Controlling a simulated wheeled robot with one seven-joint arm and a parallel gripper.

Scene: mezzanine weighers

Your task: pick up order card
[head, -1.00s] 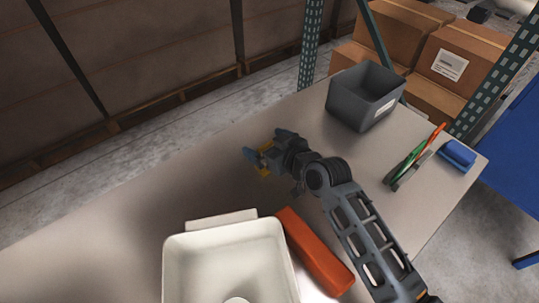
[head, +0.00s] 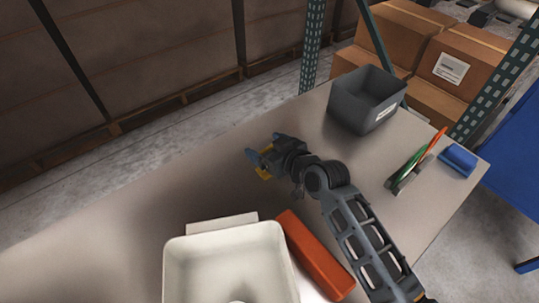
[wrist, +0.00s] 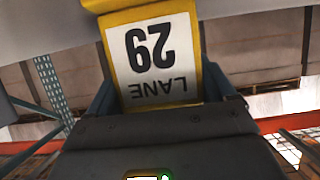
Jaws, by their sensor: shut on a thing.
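A card with a white face and a yellow border (wrist: 152,58), printed "LANE 29", shows upside down in the wrist view between my fingers. I take it to be the order card. My gripper (head: 263,152) is shut on it; in the head view it is over the far middle part of the table. There only a small yellow part of the card (head: 264,174) shows below the fingers. The rest of it is hidden by the gripper.
A white tray (head: 171,258) and an orange-red block (head: 315,254) are at the near side of the table (head: 120,215). A grey bin (head: 352,110), pens in a holder (head: 400,182) and a blue block (head: 458,159) are to the right. The table's left part is clear.

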